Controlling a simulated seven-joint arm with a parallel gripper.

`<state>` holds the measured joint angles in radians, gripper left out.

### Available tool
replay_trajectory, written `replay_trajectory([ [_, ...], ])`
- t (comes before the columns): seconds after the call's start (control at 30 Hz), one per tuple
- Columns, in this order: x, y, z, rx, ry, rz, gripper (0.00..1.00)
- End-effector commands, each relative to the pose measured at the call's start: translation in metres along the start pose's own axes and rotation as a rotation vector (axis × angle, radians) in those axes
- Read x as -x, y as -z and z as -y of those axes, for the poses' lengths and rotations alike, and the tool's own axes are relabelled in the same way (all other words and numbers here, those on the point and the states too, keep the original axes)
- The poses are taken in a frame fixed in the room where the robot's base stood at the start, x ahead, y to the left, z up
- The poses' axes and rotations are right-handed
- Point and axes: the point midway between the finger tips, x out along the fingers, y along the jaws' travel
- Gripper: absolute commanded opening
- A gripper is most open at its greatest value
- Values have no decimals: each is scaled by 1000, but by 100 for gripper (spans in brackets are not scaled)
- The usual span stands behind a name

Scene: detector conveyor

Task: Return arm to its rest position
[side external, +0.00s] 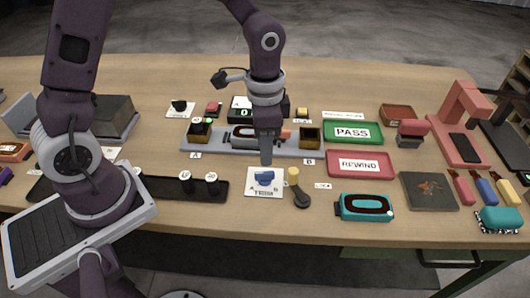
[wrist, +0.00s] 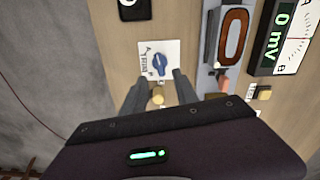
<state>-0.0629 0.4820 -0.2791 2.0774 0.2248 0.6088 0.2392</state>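My gripper (side external: 266,160) points down over the table, just above and behind the white card with a blue knob (side external: 264,178). In the wrist view my gripper (wrist: 157,80) shows two dark fingers spread apart with nothing held between them. The blue knob (wrist: 160,60) lies just beyond the fingertips, and a yellow-topped knob (wrist: 158,96) shows between the fingers, farther below. In the side view this yellow-topped piece (side external: 293,176) stands to the right of the card. The fingers look apart from both.
A grey conveyor rail (side external: 215,145) with a detector ring runs behind my gripper. A green PASS tray (side external: 353,144) and a red REWIND tray (side external: 360,176) lie to the right. A teal device (side external: 365,218) sits near the front edge. A black strip with knobs (side external: 160,188) is at left.

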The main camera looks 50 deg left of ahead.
Motion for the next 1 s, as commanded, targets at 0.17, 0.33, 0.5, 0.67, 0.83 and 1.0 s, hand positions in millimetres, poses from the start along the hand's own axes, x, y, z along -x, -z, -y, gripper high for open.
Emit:
replay_trajectory([
  [0.17,1,0,0,2,3,-2,35],
  [0.33,57,-24,5,105,91,-65,35],
  [0.5,136,-85,-11,332,183,-218,35],
  [0.67,168,-138,-40,511,182,-379,35],
  [0.83,174,-162,-57,592,152,-466,35],
  [1.0,174,-164,-59,601,147,-475,35],
])
